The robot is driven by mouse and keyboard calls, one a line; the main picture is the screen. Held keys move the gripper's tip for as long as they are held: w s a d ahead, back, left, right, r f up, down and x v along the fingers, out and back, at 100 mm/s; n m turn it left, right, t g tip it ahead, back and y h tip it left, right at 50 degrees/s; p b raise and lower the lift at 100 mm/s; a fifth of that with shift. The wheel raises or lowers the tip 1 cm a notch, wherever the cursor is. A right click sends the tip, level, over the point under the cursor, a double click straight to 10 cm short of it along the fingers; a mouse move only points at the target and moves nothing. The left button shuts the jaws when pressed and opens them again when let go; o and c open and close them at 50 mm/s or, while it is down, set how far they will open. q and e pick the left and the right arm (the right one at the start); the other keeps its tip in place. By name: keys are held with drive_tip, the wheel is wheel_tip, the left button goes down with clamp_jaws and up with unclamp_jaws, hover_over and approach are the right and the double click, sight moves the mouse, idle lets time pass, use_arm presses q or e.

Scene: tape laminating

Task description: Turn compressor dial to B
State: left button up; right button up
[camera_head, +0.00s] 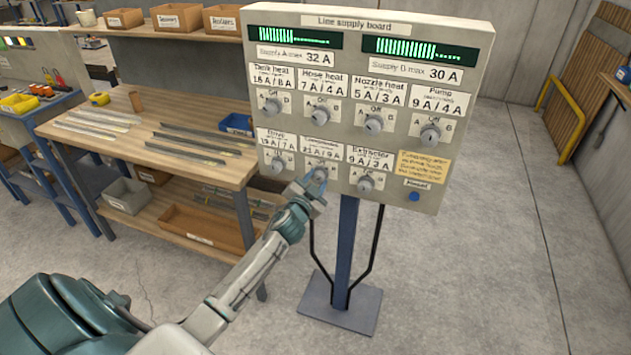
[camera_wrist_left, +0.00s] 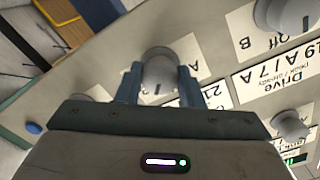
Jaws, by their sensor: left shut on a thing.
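The compressor dial (camera_head: 320,173) is a grey knob in the middle of the bottom row on the line supply board (camera_head: 478,110). Its label is small and blurred in the head view. My left gripper (camera_head: 317,182) is at this dial and partly covers it. In the left wrist view the dial (camera_wrist_left: 160,74) sits between the two fingers of my left gripper (camera_wrist_left: 160,88), which are shut on it. A letter A shows beside it there. My right gripper is in neither view.
The drive dial (camera_head: 278,164) and extractor dial (camera_head: 365,184) flank it closely. A row of several dials is above, and a blue button (camera_head: 414,197) is at the lower right. A wooden workbench (camera_head: 120,135) stands left of the board.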

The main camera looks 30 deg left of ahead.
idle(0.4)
use_arm(q)
drive_tip(key=o, duration=1)
drive_tip(key=shift+s+d+f, duration=0.1)
drive_tip(key=shift+s, duration=0.2)
drive_tip(key=b+v, duration=0.3)
drive_tip(key=v, duration=0.7)
drive_tip(key=shift+b, duration=0.3)
drive_tip(key=shift+s, duration=0.1)
